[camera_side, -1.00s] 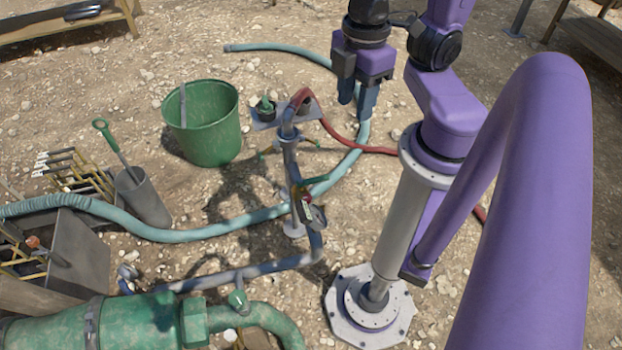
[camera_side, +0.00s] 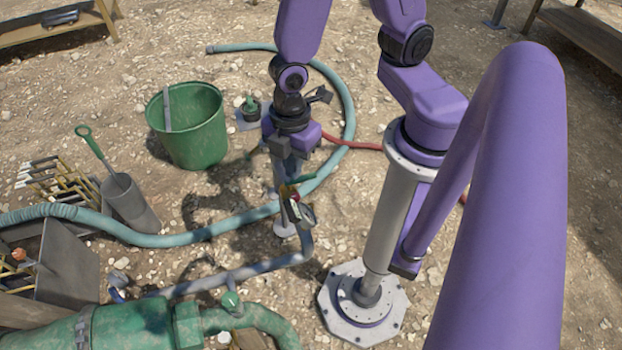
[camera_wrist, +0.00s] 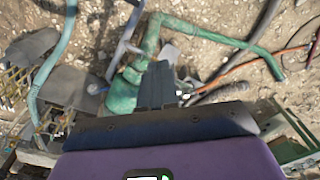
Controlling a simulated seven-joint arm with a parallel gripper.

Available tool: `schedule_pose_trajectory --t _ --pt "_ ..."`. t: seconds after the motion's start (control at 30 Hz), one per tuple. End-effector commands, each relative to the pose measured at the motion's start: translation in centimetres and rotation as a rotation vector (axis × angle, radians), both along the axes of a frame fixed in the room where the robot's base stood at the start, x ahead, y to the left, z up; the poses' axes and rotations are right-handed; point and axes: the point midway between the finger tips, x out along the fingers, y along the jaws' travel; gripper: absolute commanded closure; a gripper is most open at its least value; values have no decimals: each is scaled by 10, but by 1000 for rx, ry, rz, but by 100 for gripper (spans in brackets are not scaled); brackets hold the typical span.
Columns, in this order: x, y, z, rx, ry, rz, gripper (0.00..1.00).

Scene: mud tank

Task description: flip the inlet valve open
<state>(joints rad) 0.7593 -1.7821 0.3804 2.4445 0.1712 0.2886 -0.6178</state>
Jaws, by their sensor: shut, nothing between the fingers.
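A grey standpipe (camera_side: 305,240) rises from the gravel, with a small fitting (camera_side: 293,208) in red, yellow and green partway up it. I cannot tell for sure whether this fitting is the inlet valve or which way its handle is set. A small green valve knob (camera_side: 231,300) also sits on the green pipe at the front. My gripper (camera_side: 284,176) is shut and empty, pointing down over the standpipe and hiding its top. In the side view its tips look close above the fitting; contact is unclear. The wrist view shows the closed fingers (camera_wrist: 157,82) in front of green pipework.
A green bucket (camera_side: 190,130), a grey cylinder with a green-handled tool (camera_side: 130,203) and a teal hose (camera_side: 160,240) lie left. A green tank (camera_side: 90,325) fills the front left. A red hose (camera_side: 352,143) runs behind my gripper.

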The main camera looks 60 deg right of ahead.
Motion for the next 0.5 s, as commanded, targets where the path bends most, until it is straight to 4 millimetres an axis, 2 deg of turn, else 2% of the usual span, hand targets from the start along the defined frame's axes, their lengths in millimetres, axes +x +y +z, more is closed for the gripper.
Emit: schedule_pose_trajectory --t 0.03,0.27,0.5 --pt "2 0 -13 -10 1 21 100" --pt "16 -3 -64 -28 -30 131 100" --pt "26 -19 -116 -69 -71 253 100"
